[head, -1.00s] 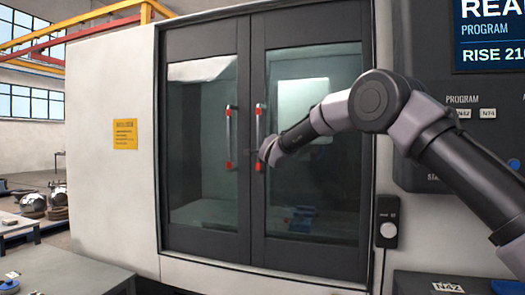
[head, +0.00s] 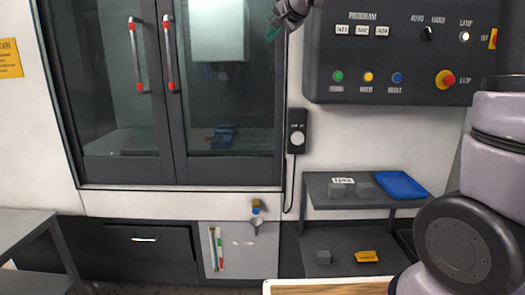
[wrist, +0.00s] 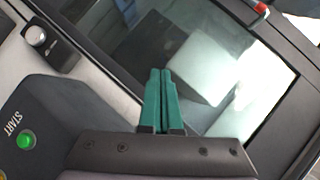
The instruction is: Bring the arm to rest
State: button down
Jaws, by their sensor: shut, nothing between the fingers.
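My gripper (head: 273,28) shows at the top of the head view, small, in front of the machine's right door window. In the wrist view its two green fingers (wrist: 161,98) lie side by side, shut, with nothing between them. The wrist view shows the door glass beyond the fingertips, and the fingers look clear of it. A large part of my arm (head: 455,240) fills the right edge of the head view. The links between it and the gripper are out of view above.
The machine's two doors, with red-ended handles (head: 170,55), are closed. A control panel (head: 400,60) with coloured buttons sits right of the gripper. Below it stands a grey shelf (head: 320,185) with a blue tray (head: 402,185). A grey table (head: 25,222) is at left.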

jog(key=s+d+f+n+g+h, duration=0.15)
jog(key=s+d+f, duration=0.25)
jog(key=s+d, duration=0.95)
jog(key=s+d+f+g+h, duration=0.1)
jog(key=s+d+f, duration=0.3)
jog(key=s, duration=0.5)
jog(key=s+d+f+g+h, duration=0.1)
jog(key=s+d+f, duration=0.3)
jog(key=s, duration=0.5)
notch_tip(320, 180, down, 3)
jog(key=shift+s+d+r+n+g, duration=0.15)
jog(key=shift+s+d+n+g, duration=0.25)
jog(key=shift+g, duration=0.35)
jog(key=shift+w+h, duration=0.15)
jog(key=shift+h, duration=0.1)
